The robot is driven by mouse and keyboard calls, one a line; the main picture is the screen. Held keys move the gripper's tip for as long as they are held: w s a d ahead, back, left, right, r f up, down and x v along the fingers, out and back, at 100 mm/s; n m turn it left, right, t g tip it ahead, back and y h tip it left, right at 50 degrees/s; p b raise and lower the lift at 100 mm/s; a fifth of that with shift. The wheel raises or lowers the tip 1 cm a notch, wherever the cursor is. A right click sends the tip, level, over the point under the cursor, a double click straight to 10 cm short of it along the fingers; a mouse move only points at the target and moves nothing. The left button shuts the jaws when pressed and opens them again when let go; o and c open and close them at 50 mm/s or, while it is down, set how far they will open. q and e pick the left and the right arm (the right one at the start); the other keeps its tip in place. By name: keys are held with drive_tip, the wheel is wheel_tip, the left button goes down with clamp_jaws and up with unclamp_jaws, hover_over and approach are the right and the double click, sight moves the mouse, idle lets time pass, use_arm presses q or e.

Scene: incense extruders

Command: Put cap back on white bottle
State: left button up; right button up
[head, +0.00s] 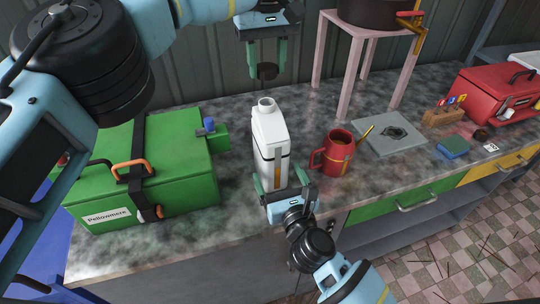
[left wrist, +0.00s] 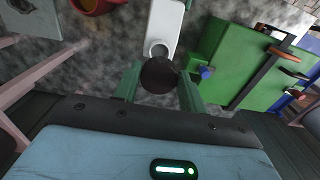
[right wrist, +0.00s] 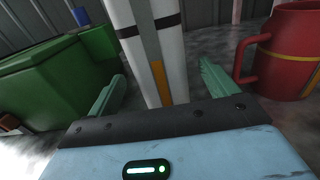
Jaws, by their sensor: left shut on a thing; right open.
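The white bottle (head: 270,143) stands upright on the counter with its round mouth open at the top. In the left wrist view the bottle (left wrist: 165,25) shows beyond the cap. My left gripper (head: 266,70) is shut on the dark round cap (head: 267,71) and holds it above the bottle, apart from the mouth. The cap (left wrist: 158,75) sits between the fingers in the left wrist view. My right gripper (head: 283,182) is open low at the bottle's near side. In the right wrist view its fingers stand either side of the bottle (right wrist: 150,50), with gaps visible.
A green box (head: 175,165) stands left of the bottle. A red mug (head: 336,152) stands close on its right, with a grey slab (head: 385,135) beyond. A pink stand (head: 345,45) carries a dark pot at the back. A red toolbox (head: 495,90) is far right.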

sight(267, 103)
drive_tip(key=shift+x, duration=2.15)
drive_tip(key=shift+c, duration=0.3)
drive_tip(key=c, duration=1.4)
use_arm(q)
drive_tip(key=shift+f, duration=2.5)
drive_tip(key=shift+f, duration=0.9)
drive_tip(key=shift+f, duration=0.55)
